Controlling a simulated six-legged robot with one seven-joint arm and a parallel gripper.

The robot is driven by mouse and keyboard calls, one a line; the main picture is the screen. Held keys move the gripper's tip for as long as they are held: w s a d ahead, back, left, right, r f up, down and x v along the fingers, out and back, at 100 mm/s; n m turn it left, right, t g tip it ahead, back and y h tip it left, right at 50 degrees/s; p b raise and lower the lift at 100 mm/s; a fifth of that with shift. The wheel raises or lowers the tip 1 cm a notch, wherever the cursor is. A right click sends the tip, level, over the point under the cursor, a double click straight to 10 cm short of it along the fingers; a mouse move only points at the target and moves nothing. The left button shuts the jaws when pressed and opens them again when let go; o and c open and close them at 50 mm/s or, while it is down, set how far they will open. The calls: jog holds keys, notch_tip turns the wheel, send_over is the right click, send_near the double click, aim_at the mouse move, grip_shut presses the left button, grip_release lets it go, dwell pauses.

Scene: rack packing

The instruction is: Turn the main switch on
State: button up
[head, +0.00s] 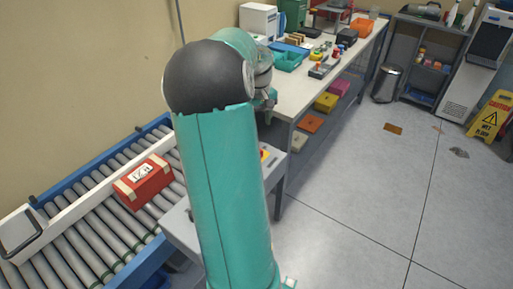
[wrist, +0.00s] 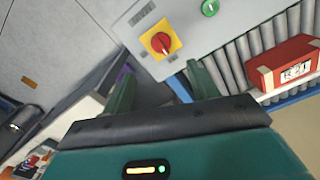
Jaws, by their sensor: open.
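The main switch (wrist: 161,43) is a red rotary knob on a yellow square plate, fixed to a grey control panel (wrist: 190,28). A green round button (wrist: 209,8) sits on the same panel, to the right of the switch. My gripper (wrist: 160,74) is open and empty in the wrist view. The switch lies ahead of the gap between its fingers, and I see no contact. In the head view my arm covers most of the panel; only a yellow and red bit of the switch (head: 264,155) shows. I cannot tell the knob's setting.
A roller conveyor (head: 100,233) with a red box (head: 143,181) lies left of the panel. A long workbench (head: 290,95) with bins and tools stands behind. A bin (head: 386,84) and a yellow wet-floor sign (head: 491,115) stand at the far right. The floor at right is mostly clear.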

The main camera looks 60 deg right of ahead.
notch_tip(320, 180, down, 12)
jog(key=shift+w+r, duration=0.1)
jog(key=shift+c, duration=0.2)
jog(key=c, duration=0.9)
